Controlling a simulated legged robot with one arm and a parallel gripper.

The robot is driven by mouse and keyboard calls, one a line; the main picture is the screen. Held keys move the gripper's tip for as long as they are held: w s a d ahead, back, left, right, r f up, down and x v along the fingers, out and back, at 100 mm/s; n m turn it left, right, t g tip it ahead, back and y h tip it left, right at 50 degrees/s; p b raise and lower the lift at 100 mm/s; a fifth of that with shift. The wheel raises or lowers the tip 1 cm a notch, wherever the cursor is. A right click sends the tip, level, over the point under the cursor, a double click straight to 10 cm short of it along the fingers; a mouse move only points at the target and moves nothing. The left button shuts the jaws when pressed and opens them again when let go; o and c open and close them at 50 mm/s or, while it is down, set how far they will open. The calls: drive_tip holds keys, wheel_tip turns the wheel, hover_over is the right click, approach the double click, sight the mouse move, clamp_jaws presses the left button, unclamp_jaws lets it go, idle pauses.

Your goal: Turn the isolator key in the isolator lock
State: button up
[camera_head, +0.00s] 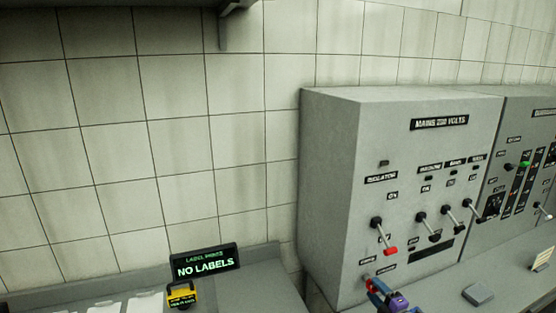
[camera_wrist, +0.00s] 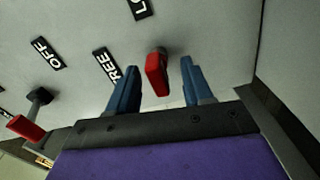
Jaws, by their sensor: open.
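The isolator key (camera_wrist: 155,75), a red tab on a dark stem, sticks out of the grey panel in the wrist view. The isolator lock at its base is mostly hidden. My gripper (camera_wrist: 160,64) is open, with one blue finger on each side of the key and gaps visible between them. In the head view my gripper (camera_head: 374,285) is low on the front of the mains cabinet, below the isolator lever (camera_head: 378,233). The lever's red handle (camera_wrist: 26,128) also shows at left in the wrist view.
The grey mains cabinet (camera_head: 335,190) has several black-handled levers (camera_head: 434,226) right of the isolator. A second panel (camera_head: 525,165) adjoins it. A "NO LABELS" display (camera_head: 205,264) and a yellow padlock-like object (camera_head: 183,297) are on the counter at left. A grey block (camera_head: 478,294) lies at right.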

drive_tip(key=p+v, duration=0.2)
drive_tip(key=v, duration=1.5)
drive_tip(key=shift+s+d+p, duration=0.15)
drive_tip(key=shift+d+p, duration=0.05)
drive_tip(key=shift+p, duration=0.1)
